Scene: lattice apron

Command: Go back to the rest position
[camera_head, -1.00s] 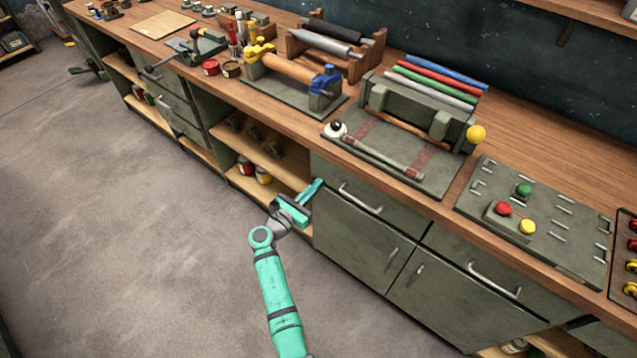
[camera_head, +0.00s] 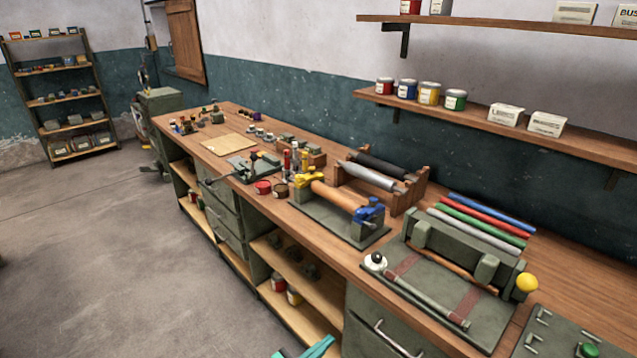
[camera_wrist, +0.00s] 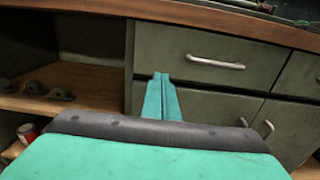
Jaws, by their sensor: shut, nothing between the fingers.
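My gripper (camera_wrist: 161,97) is teal, and its two fingers lie together with nothing between them in the wrist view. It points at the green cabinet front, level with a drawer (camera_wrist: 218,62) and beside the open shelf bay. In the head view only a teal tip of my gripper (camera_head: 318,347) shows at the bottom edge, in front of the cabinet and below the worktop. The rest of my arm is out of the head view.
The wooden workbench (camera_head: 335,255) runs along the wall, carrying a roller fixture (camera_head: 340,205) and a clamp block (camera_head: 455,255). Open shelves (camera_wrist: 75,80) hold small parts and cans. A drawer handle (camera_wrist: 215,62) juts out. The floor (camera_head: 120,270) at left is clear.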

